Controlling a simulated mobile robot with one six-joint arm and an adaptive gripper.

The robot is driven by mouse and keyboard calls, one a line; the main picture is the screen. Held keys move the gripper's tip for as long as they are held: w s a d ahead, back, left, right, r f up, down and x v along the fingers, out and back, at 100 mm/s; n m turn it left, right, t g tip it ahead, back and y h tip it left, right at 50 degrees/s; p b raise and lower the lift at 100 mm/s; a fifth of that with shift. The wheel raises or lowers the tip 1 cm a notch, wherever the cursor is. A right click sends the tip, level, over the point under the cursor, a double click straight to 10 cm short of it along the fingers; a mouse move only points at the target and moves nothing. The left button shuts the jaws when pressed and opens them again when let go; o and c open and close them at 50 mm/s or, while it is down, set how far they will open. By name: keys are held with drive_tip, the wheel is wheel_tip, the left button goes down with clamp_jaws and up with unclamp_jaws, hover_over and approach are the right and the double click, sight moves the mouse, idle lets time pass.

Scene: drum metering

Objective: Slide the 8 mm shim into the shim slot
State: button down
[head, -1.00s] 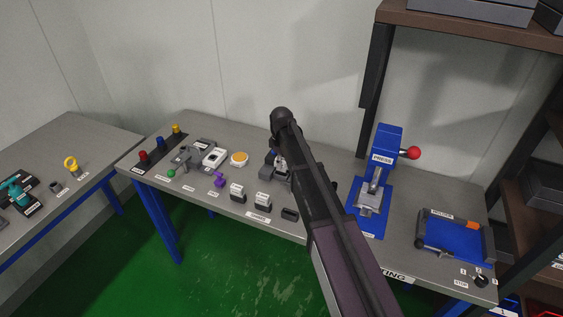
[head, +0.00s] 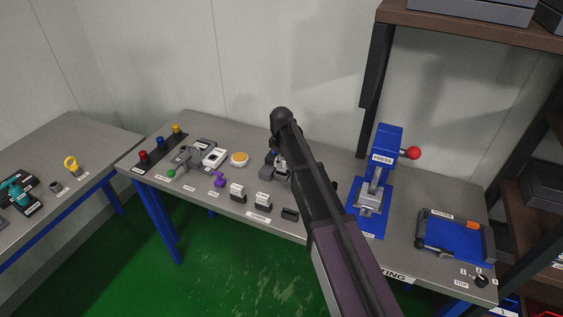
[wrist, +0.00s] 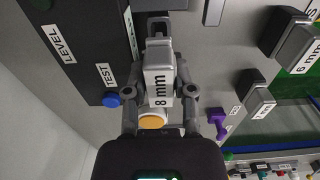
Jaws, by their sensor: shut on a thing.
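The 8 mm shim (wrist: 160,82) is a pale block with an "8 mm" label, gripped between the two grey fingers of my gripper (wrist: 160,95) in the wrist view. Just beyond its far end is a grey forked piece (wrist: 157,28) over a dark surface; I cannot tell whether this is the shim slot or whether the shim touches it. In the head view my arm covers most of the gripper, and the shim cannot be made out clearly there.
A blue button (wrist: 112,100) by a TEST label is left of the fingers. A 6 mm block (wrist: 292,44) and a purple piece (wrist: 219,124) are to the right. In the head view, the blue press (head: 387,150) stands right of my arm, with a blue tray (head: 450,238) beyond.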

drive_tip(key=shift+f+b, duration=1.65)
drive_tip(key=shift+f, duration=0.05)
drive_tip(key=shift+c, duration=1.9)
unclamp_jaws()
drive_tip(key=shift+r, duration=0.1)
